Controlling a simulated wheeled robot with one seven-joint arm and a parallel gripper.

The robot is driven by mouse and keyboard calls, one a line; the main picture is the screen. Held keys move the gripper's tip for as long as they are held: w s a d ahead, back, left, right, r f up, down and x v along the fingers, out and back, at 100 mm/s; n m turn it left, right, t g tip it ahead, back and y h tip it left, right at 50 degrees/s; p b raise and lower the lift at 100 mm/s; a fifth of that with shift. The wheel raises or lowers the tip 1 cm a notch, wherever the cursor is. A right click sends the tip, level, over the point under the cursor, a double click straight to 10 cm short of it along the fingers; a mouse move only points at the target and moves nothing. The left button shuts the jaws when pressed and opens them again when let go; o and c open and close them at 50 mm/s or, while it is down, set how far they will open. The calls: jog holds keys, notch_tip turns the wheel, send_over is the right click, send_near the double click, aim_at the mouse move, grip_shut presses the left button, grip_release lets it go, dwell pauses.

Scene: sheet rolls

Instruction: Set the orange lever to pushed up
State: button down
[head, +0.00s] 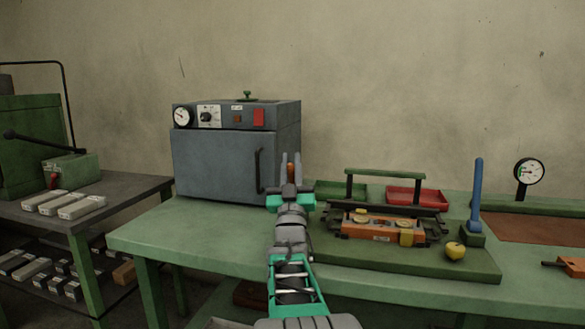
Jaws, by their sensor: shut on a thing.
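My gripper (291,158) points away from me over the green bench, just right of the grey oven's front corner. Its two grey fingers stand upright, shut on a small orange piece between them, which I take to be the orange lever (291,171). Only a short bit of the lever shows. Its base and the rest of it are hidden behind my gripper and arm, so its tilt cannot be told.
The grey oven (215,165) stands left of my gripper. An orange block fixture (382,231), a red tray (417,197) and a green tray (345,191) lie between. The bench's front left is clear.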

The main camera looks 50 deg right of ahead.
jog(key=c, duration=1.3)
grip_release()
jog(key=s+a, duration=0.6)
jog(key=s+a+f, duration=0.1)
jog(key=s+a, duration=0.1)
jog(key=a, duration=0.1)
jog(key=shift+s+a+p, duration=0.25)
jog(key=shift+s+p, duration=0.05)
jog(key=shift+s, duration=0.1)
jog(key=shift+c, duration=0.5)
